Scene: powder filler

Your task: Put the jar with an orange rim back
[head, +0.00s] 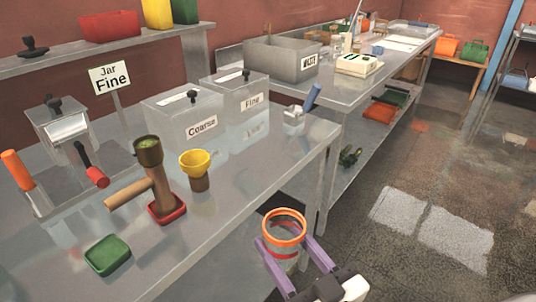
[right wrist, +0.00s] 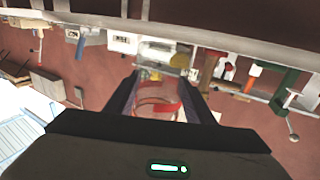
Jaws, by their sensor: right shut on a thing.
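The jar with an orange rim (head: 284,228) is clear-walled and roughly upright. My right gripper (head: 290,252) is shut on it, with one purple finger on each side. The jar is in front of the steel table's edge, over the floor. In the right wrist view, the jar (right wrist: 158,104) sits between the fingers of my right gripper (right wrist: 158,98), its rim showing red-orange. I cannot tell what is in it. My left gripper is not in view.
The steel table (head: 245,195) holds a "Coarse" bin (head: 185,120), a "Fine" bin (head: 242,95), a yellow funnel cup (head: 195,165), a red tray (head: 166,208) and a green tray (head: 108,255). A "Jar Fine" sign (head: 110,77) stands behind. The table's front right stretch is bare.

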